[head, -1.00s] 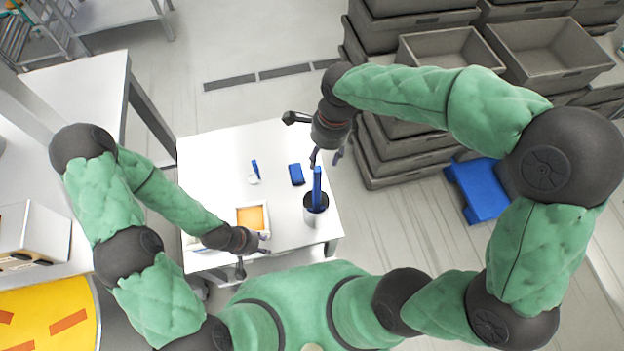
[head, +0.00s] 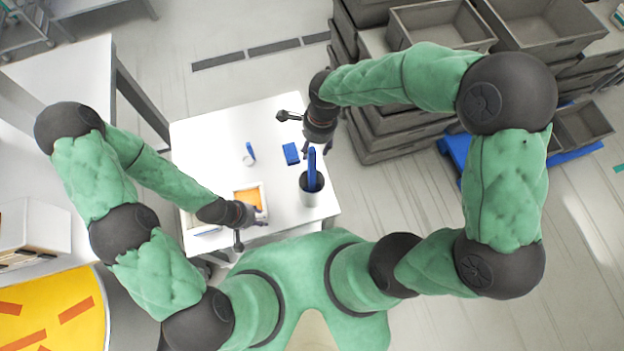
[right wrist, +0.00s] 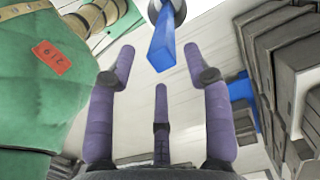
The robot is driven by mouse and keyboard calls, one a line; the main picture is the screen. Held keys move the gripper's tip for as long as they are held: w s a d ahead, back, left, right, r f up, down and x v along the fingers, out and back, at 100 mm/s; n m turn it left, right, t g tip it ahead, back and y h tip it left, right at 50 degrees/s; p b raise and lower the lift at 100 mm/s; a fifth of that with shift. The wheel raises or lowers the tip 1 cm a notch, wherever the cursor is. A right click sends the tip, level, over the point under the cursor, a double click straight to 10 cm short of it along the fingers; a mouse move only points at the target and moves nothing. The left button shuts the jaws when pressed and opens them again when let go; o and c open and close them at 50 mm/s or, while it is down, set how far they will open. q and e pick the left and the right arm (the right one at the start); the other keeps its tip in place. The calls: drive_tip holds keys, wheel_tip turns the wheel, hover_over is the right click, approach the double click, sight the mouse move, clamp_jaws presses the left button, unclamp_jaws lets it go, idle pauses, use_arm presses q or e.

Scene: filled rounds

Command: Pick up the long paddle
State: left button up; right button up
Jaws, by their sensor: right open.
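The long blue paddle (head: 312,168) stands upright in a grey cup (head: 310,196) with a dark inside, near the table's right front corner. The cup hides its lower end. My right gripper (head: 319,147) is open, its fingers at the paddle's upper end. In the right wrist view the paddle (right wrist: 163,42) rises from the cup (right wrist: 177,10) toward the space between the spread purple fingers (right wrist: 158,64); I see no grip on it. My left gripper (head: 257,222) is low over the front of the table, by the orange-filled tray, with its fingers apart and nothing seen between them.
The white table (head: 215,145) also holds a blue block (head: 291,153), a small blue stick (head: 250,150) by a small white round thing, and a white-rimmed tray (head: 236,194) with orange contents. Grey crates (head: 385,142) are stacked right of the table. The table's back is clear.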

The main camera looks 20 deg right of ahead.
drive_tip(key=shift+w+a+f, duration=0.15)
drive_tip(key=shift+w+f, duration=0.05)
drive_tip(key=shift+f, duration=0.8)
drive_tip(key=shift+s, duration=0.1)
